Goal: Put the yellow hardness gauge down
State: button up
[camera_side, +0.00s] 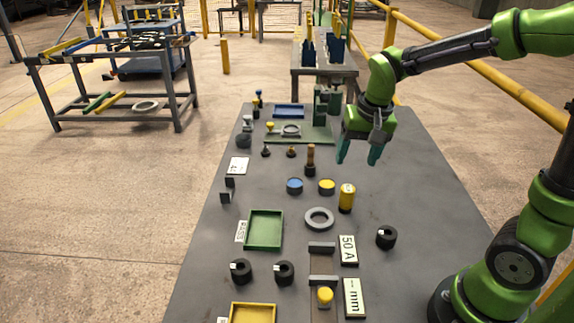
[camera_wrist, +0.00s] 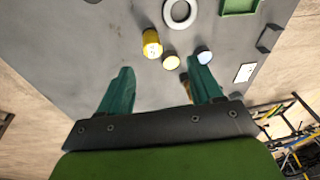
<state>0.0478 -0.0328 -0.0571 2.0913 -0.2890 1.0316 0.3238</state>
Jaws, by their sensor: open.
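The yellow hardness gauge (camera_side: 347,197) is a small yellow cylinder with a dark base. It stands upright on the grey table (camera_side: 420,220), right of a yellow-topped disc. It also shows in the wrist view (camera_wrist: 152,43), ahead of the fingers and apart from them. My gripper (camera_side: 357,154) has teal fingers, spread wide with nothing between them. It hangs above the table, farther back than the gauge.
A blue-topped disc (camera_side: 294,186), the yellow-topped disc (camera_side: 326,186) and a brown-handled tool (camera_side: 311,160) stand left of the gauge. A grey ring (camera_side: 319,218) lies in front. A green tray (camera_side: 264,230) is farther left.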

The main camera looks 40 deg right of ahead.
jog(key=s+a+r+n+t+y, duration=0.2)
jog(key=s+a+r+n+t, duration=0.2)
jog(key=s, duration=0.6)
jog(key=a+r+t, duration=0.1)
jog(key=a+r, duration=0.1)
jog(key=a, duration=0.1)
jog(key=shift+s+r, duration=0.2)
jog(key=shift+s, duration=0.15)
